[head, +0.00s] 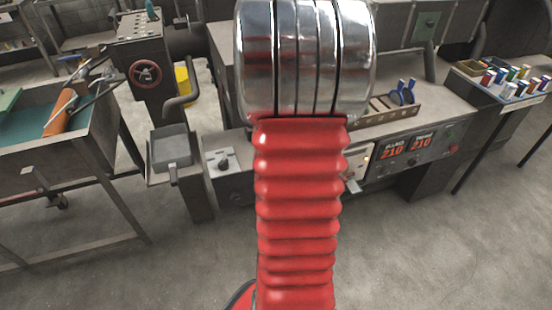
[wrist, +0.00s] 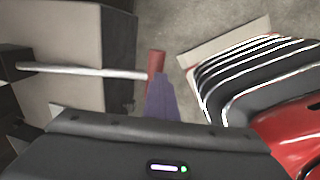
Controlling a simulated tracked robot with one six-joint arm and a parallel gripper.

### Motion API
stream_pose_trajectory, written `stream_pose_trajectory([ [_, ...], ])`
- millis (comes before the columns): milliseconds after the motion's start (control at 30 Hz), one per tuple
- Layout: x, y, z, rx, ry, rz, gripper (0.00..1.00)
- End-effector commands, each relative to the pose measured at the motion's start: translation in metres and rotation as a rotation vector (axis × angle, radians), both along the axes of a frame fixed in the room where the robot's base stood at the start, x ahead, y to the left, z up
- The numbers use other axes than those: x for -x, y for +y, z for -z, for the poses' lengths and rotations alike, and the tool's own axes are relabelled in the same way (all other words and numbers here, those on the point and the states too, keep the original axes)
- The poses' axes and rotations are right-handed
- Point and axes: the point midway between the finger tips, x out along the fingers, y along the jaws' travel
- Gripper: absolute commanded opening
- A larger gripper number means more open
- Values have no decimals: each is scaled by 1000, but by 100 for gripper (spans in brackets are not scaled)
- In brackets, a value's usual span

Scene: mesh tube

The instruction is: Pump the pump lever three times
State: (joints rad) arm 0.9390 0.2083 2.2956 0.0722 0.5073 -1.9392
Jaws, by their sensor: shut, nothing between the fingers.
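The pump lever (wrist: 85,70) shows in the wrist view as a pale metal rod running across the left half, with a red grip (wrist: 156,62) at its right end. My gripper (wrist: 160,82) is shut and empty. Its purplish fingers point up at the red grip and overlap its lower end in the picture. I cannot tell whether they touch it or are at another height. In the head view my red and chrome arm fills the middle and hides the lever and the gripper.
A grey machine body (wrist: 65,30) stands beside the rod. A rack of coloured spools (head: 510,80) is far right. The floor in front is clear.

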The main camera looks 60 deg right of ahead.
Motion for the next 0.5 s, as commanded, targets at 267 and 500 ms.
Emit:
stream_pose_trajectory([
  [267, 8, 9, 0, -16, 11, 0, 0],
  [500, 12, 12, -27, -3, 0, -2, 0],
])
